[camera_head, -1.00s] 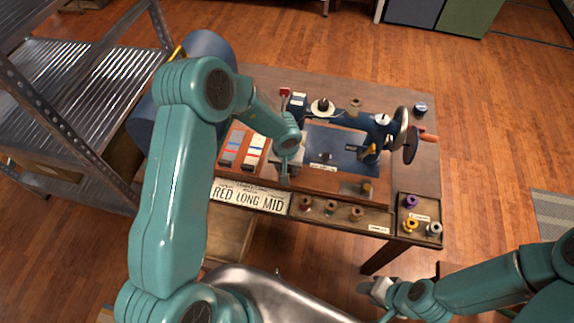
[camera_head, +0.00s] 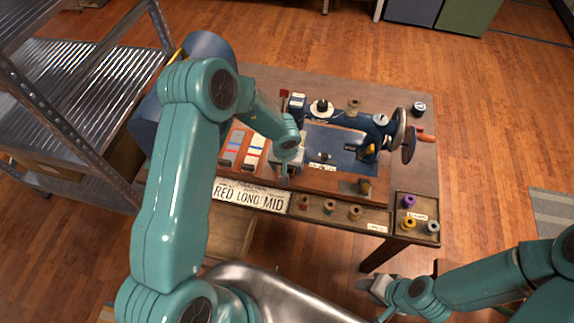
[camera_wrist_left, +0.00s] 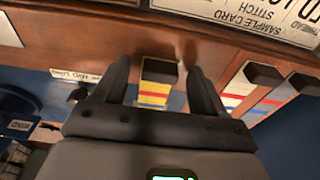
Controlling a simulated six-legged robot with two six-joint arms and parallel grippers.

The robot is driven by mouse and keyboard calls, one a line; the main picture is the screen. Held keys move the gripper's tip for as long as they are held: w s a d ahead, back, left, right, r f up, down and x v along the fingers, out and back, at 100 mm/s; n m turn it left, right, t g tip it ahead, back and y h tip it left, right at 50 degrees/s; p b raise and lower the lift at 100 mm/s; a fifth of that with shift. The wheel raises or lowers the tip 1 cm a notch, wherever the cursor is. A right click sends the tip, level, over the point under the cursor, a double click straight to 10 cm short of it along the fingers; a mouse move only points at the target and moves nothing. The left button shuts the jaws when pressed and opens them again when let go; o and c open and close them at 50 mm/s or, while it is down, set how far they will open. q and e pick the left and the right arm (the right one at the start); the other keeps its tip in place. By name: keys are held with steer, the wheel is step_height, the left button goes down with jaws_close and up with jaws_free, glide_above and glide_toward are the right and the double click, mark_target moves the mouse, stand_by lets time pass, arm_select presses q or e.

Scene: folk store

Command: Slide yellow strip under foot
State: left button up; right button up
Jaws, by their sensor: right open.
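The yellow strip (camera_wrist_left: 153,92), with a red line across it and a dark block at one end, lies between the fingers of my left gripper (camera_wrist_left: 158,68) in the left wrist view. The fingers are apart, with a gap on each side of the strip. In the head view my left gripper (camera_head: 287,171) is low at the front left of the blue sewing machine (camera_head: 370,140) and covers the strip. I cannot make out the machine's foot. My right gripper (camera_head: 374,288) is open and empty, off the table's front edge.
Two other striped strips (camera_head: 233,147) (camera_head: 255,152) lie left of my left gripper. A sample card sign (camera_head: 250,195) and thread spools (camera_head: 330,208) line the table front. A metal shelf (camera_head: 85,80) stands at the left.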

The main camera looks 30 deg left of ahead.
arm_select(q)
step_height(320, 180, up, 16)
steer(key=s+p, duration=0.2)
steer(key=p, duration=0.1)
steer(key=shift+d+p, duration=0.25)
steer(key=shift+p, duration=0.1)
